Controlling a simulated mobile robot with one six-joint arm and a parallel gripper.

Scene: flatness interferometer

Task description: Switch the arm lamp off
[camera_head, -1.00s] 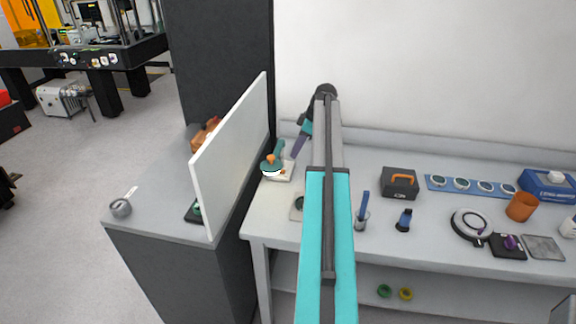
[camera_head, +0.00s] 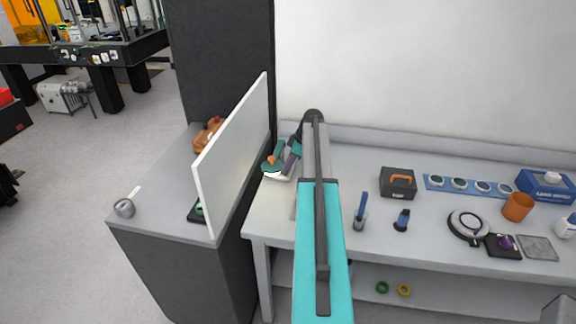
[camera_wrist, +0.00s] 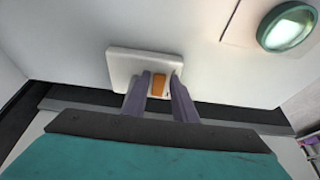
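A white upright panel (camera_head: 232,155) borders the lamp on the left. A blue brush-like tool (camera_head: 361,212), a dark toolbox (camera_head: 398,182) and a ring light (camera_head: 468,225) stand to the right.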

